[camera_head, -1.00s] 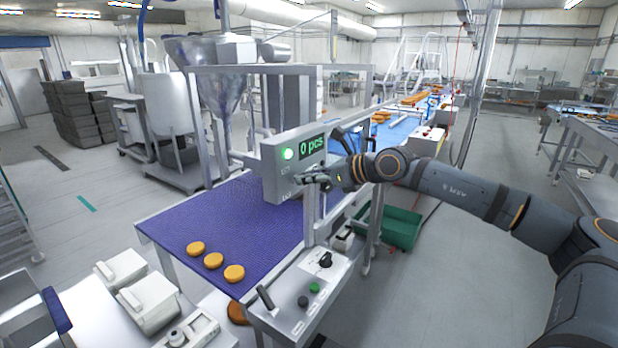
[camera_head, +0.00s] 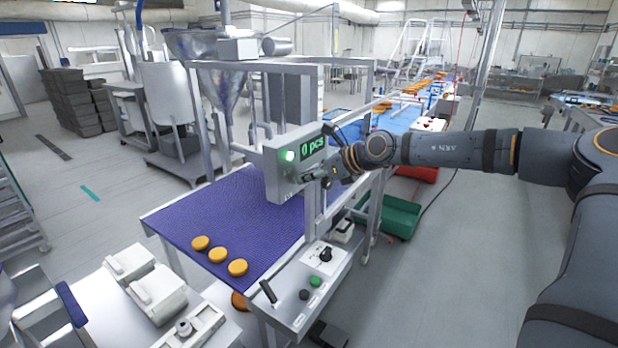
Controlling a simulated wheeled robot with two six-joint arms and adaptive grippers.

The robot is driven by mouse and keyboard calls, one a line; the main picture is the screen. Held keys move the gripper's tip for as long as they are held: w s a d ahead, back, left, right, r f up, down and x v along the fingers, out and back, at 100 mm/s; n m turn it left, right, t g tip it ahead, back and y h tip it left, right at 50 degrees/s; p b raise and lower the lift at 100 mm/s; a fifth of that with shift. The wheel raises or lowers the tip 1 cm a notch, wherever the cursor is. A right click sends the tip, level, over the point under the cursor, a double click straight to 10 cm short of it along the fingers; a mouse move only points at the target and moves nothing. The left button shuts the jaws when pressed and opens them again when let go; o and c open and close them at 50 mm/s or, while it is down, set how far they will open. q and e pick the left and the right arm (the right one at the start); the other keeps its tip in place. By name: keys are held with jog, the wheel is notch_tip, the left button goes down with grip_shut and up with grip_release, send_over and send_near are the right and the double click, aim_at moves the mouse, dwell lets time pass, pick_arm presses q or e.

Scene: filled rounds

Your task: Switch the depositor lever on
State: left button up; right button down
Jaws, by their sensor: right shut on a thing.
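The display box (camera_head: 279,178) stands over the conveyor belt, with a lit green lamp (camera_head: 289,156) and a screen (camera_head: 314,147) reading "0 pcs". My right gripper (camera_head: 323,179) is at the right side of this box, just below the screen. It is shut on a small dark part there, which I take to be the depositor lever; the fingers hide most of it, so its exact position cannot be told. My left gripper is not in view.
A control panel (camera_head: 290,319) with a black handle (camera_head: 268,291), a dark knob (camera_head: 326,254) and buttons is below. Several orange rounds, one here (camera_head: 218,255), lie on the purple belt (camera_head: 180,218). Metal frame posts stand close to my right gripper. A green crate (camera_head: 401,222) is on the floor.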

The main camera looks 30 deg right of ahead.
jog(key=c, duration=1.3)
grip_release()
notch_tip(320, 180, up, 10)
